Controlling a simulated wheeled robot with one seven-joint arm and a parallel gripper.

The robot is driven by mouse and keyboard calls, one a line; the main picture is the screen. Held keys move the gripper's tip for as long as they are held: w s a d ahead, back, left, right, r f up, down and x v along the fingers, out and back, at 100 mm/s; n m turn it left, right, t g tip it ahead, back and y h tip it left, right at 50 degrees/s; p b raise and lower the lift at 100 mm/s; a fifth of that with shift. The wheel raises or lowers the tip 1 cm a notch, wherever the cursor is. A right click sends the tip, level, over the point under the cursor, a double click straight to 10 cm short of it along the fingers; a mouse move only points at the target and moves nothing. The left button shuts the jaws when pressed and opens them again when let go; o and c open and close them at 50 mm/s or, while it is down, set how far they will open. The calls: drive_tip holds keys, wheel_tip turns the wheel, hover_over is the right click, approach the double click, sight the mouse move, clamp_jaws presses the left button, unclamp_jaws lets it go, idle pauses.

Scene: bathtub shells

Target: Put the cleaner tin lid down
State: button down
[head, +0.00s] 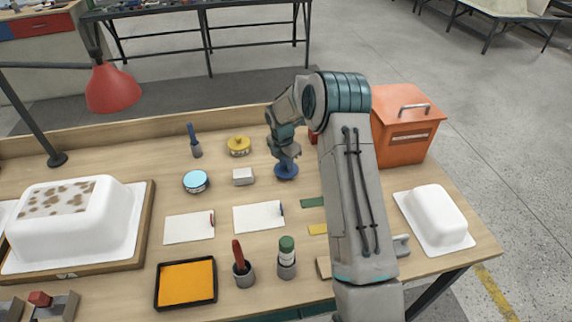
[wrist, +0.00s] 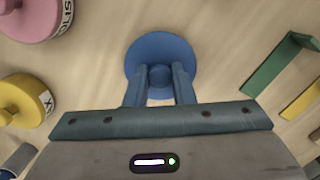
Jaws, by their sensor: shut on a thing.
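My gripper (head: 285,153) points down and is shut on the knob of a round blue lid (head: 286,171). In the wrist view, both fingers close around the knob at the middle of the lid (wrist: 160,48). The lid looks flat and is at or just above the bench top; I cannot tell if it touches. An open round tin with a blue rim and pale blue contents (head: 195,181) stands to the left of the lid. It carries no lid.
A yellow-lidded tin (head: 239,145) stands back left of the lid, and a pink-lidded tin (wrist: 35,15) shows in the wrist view. White sheets (head: 258,217) and a green strip (head: 312,203) lie in front. An orange bin (head: 405,135) stands right.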

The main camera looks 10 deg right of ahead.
drive_tip(key=shift+f, duration=0.95)
drive_tip(key=shift+f, duration=0.1)
drive_tip(key=c, duration=1.2)
unclamp_jaws()
drive_tip(key=shift+c, duration=0.2)
